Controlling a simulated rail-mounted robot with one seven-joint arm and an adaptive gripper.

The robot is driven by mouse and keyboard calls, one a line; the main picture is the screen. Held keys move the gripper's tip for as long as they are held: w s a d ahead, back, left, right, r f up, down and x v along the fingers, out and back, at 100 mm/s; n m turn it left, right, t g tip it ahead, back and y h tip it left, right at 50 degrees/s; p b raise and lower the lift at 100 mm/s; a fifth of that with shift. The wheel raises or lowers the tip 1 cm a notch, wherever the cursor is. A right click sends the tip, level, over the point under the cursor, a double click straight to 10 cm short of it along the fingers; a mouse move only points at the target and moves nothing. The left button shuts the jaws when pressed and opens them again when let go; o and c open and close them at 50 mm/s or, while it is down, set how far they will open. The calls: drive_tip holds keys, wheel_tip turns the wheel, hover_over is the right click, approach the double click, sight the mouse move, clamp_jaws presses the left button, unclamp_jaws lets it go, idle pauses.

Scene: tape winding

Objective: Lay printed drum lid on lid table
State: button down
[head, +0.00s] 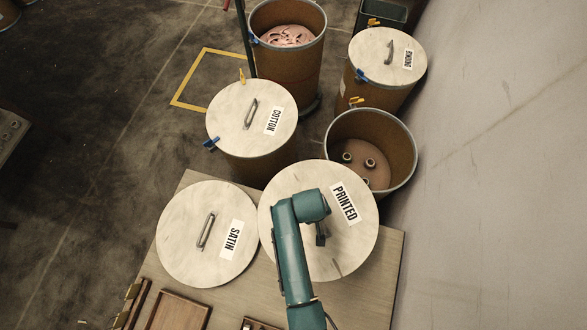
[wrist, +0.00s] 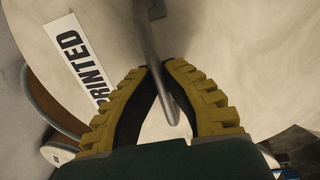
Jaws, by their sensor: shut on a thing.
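The printed drum lid (head: 350,245) is a pale round disc with a PRINTED label, over the right part of the wooden lid table (head: 386,278). It also fills much of the wrist view (wrist: 225,40). My gripper (head: 320,238) is above the lid's middle, and my arm hides part of the lid and its handle. In the wrist view my gripper's ridged yellow fingers (wrist: 160,90) are shut on the lid's grey bar handle (wrist: 155,60). I cannot tell whether the lid touches the table or hangs just above it.
The SATIN lid (head: 180,235) lies on the table's left part, close beside the printed lid. An open drum (head: 400,135) with several small rolls inside stands just behind. Drums with COTTON (head: 235,105) and BINDING lids (head: 375,70) stand further back. Wooden trays (head: 180,310) lie at the front.

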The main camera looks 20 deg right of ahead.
sight(339, 238)
drive_tip(key=shift+m, duration=0.3)
drive_tip(key=s+d+p, duration=0.1)
drive_tip(key=s, duration=0.2)
drive_tip(key=s+d, duration=0.1)
drive_tip(key=s, duration=0.1)
drive_tip(key=s+d+p, duration=0.1)
drive_tip(key=s+d, duration=0.1)
drive_tip(key=s, duration=0.1)
drive_tip(key=shift+s+r+p, duration=0.1)
drive_tip(key=shift+s+p, duration=0.2)
drive_tip(key=shift+s, duration=0.05)
drive_tip(key=s+d+m+p, duration=0.1)
drive_tip(key=s+m+p, duration=0.15)
drive_tip(key=s, duration=0.95)
drive_tip(key=shift+n, duration=0.45)
wheel_tip(339, 238, down, 13)
drive_tip(key=b, duration=1.1)
drive_tip(key=shift+d+r+b, duration=0.1)
drive_tip(key=shift+b, duration=0.2)
drive_tip(key=c, duration=1.2)
unclamp_jaws()
drive_tip(key=shift+o, duration=0.2)
drive_tip(key=shift+s, duration=0.1)
